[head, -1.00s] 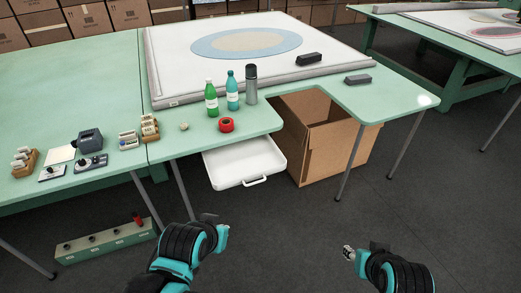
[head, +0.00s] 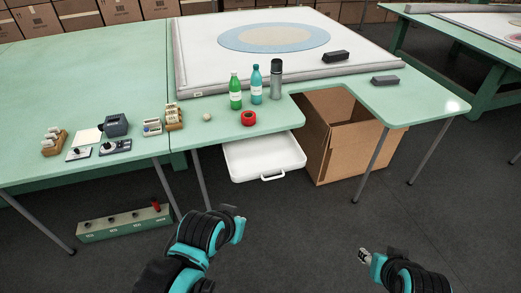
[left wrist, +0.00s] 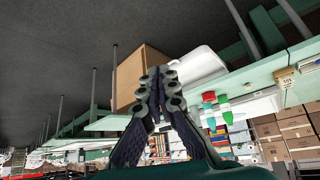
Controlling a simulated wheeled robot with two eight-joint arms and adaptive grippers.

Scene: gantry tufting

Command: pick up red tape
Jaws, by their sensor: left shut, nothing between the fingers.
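The red tape (head: 249,118) is a ring lying flat on the green table near its front edge, above the white tray and in front of the green bottle (head: 235,92). My left gripper (head: 238,222) is in front of the table and well short of the tape, with nothing held. In the left wrist view my left gripper (left wrist: 160,78) has its fingertips together, and a small red patch to their right may be the tape. My right gripper (head: 364,256) is at the lower right, away from the table; its fingers are too small to read.
A teal bottle (head: 256,84) and a grey flask (head: 276,80) stand behind the tape, and a pale ball (head: 207,117) lies left of it. A white tray (head: 290,158) juts out under the table edge. A cardboard box (head: 322,162) stands on the floor beside it.

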